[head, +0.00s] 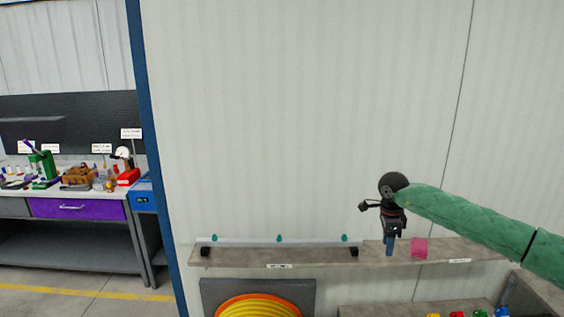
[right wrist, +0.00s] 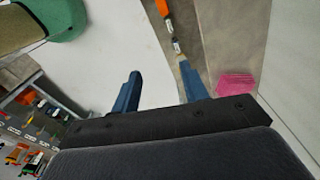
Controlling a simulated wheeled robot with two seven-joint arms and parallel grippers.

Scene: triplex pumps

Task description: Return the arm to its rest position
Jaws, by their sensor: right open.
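My right gripper (head: 391,245) hangs from the green-sleeved right arm at the right of the head view, its blue fingers pointing down in front of the wall shelf. In the right wrist view the two blue fingers of my right gripper (right wrist: 161,78) stand apart with nothing between them. My left gripper is in neither view.
The grey wall shelf (head: 330,256) carries a pink block (head: 419,248) just right of the gripper, also in the wrist view (right wrist: 236,86). A thin rail with teal knobs lies left. An orange-yellow coil (head: 255,306) is below. A cluttered workbench (head: 70,208) stands far left.

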